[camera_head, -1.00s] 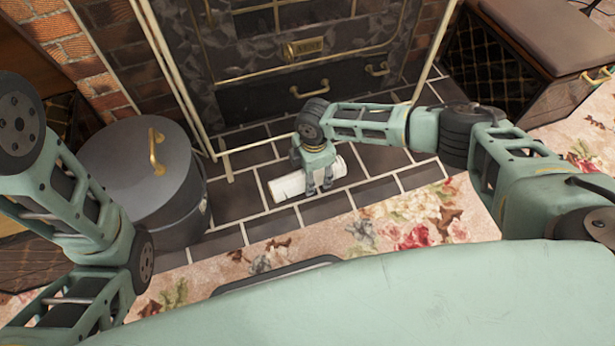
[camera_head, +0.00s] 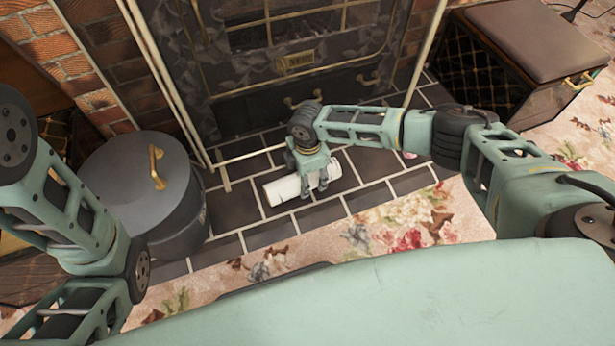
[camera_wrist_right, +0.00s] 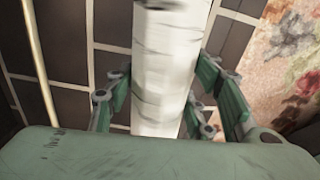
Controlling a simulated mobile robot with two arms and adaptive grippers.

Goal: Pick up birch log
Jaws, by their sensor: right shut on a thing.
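The birch log (camera_head: 285,190) is white with dark marks and lies over the dark tiled hearth in front of the fireplace. My right gripper (camera_head: 314,190) comes down from above and is shut on the log near its right part. In the right wrist view the log (camera_wrist_right: 165,75) runs upright through the picture between the fingers (camera_wrist_right: 163,100), which sit on both of its sides. Whether the log is clear of the tiles is hard to tell. My left arm shows at the left edge, but its gripper is out of view.
A grey lidded bin (camera_head: 130,185) with a brass handle stands left of the log. The fireplace (camera_head: 300,65) with brass rails is behind. A dark bench (camera_head: 530,45) stands at the back right. A floral rug (camera_head: 400,220) lies in front of the hearth.

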